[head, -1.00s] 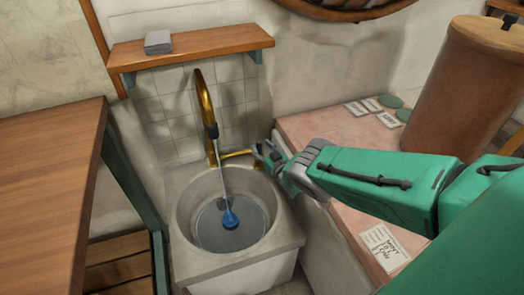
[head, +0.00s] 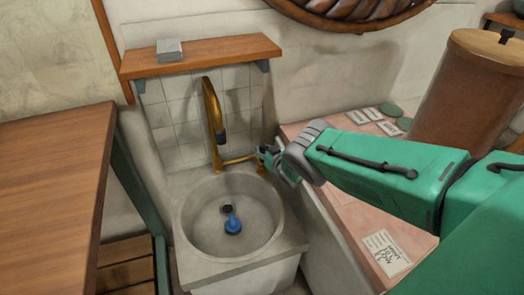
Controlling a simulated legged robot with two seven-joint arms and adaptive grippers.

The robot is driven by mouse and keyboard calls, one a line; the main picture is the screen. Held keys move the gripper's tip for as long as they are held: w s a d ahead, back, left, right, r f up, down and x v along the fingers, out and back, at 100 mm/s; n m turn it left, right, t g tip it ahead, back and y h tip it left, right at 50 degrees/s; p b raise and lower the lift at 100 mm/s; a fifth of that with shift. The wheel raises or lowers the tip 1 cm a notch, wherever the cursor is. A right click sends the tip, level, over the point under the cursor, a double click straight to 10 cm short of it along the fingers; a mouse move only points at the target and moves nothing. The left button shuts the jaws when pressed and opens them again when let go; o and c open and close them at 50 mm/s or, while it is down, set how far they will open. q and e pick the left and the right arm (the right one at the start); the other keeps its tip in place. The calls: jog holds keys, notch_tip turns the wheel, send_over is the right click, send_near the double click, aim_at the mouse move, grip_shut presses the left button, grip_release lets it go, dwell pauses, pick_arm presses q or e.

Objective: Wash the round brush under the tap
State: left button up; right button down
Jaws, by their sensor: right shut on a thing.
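A blue object that looks like the round brush (head: 232,223) lies at the bottom of the round stone sink (head: 186,222), beside a dark round spot that looks like the drain (head: 227,208). The brass tap (head: 208,100) arches over the sink with a dark nozzle, and no water runs from it. My right gripper (head: 264,157) is at the sink's back right rim, shut on the end of the tap's brass lever (head: 238,160). Its fingertips are small and partly hidden by my wrist. My left gripper is not in view.
A wooden shelf (head: 210,57) with a grey block (head: 169,49) is above the tap. A wooden table (head: 50,180) stands at left. The pink counter (head: 345,203) at right holds labels, green discs and a large brown canister (head: 465,95).

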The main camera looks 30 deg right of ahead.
jog(key=shift+s+f, duration=0.1)
jog(key=shift+f, duration=0.2)
jog(key=c, duration=1.3)
grip_release()
jog(key=shift+f, duration=0.1)
jog(key=shift+c, duration=0.2)
jog(key=shift+w, duration=0.2)
jog(key=shift+r, duration=0.25)
jog(key=v, duration=1.1)
jog(key=shift+s, duration=0.4)
jog(key=shift+d+r, duration=0.1)
